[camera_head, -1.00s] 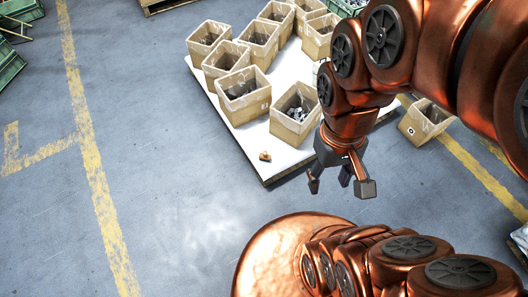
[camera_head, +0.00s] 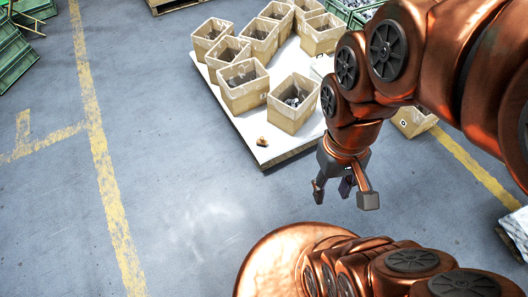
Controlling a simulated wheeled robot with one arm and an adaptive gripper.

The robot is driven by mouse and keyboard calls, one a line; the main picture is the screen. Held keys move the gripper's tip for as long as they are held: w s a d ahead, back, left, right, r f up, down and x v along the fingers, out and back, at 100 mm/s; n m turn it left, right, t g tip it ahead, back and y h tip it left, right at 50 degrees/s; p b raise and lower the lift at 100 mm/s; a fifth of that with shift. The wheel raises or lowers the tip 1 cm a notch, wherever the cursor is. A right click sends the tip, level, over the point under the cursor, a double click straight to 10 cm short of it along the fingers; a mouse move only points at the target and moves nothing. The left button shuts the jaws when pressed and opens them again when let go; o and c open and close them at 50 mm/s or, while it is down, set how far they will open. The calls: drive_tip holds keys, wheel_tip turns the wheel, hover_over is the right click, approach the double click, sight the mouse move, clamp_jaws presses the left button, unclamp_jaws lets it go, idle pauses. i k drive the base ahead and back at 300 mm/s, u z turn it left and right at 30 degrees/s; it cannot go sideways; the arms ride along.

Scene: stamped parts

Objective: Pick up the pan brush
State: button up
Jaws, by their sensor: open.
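A small brown object, which looks like the pan brush (camera_head: 262,142), lies on the bare near corner of the white-topped pallet (camera_head: 250,127). It is small in the picture, so its details cannot be made out. My gripper (camera_head: 342,191) is open and empty. In the picture it hangs to the right of and below the brush, clear of it, past the pallet's near edge. Nothing covers the brush.
Several open cardboard boxes with dark parts stand on the pallet; the nearest box (camera_head: 294,103) is just right of the brush. Green crates (camera_head: 14,62) are at the left. The grey floor before the pallet is clear.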

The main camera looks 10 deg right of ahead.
sight(261, 142)
drive_tip(key=z, duration=0.05)
drive_tip(key=k, duration=0.6)
drive_tip(key=u, duration=1.25)
drive_tip(key=i, duration=2.5)
drive_tip(key=z, duration=1.35)
drive_tip(key=i, duration=0.5)
drive_tip(key=z, duration=0.4)
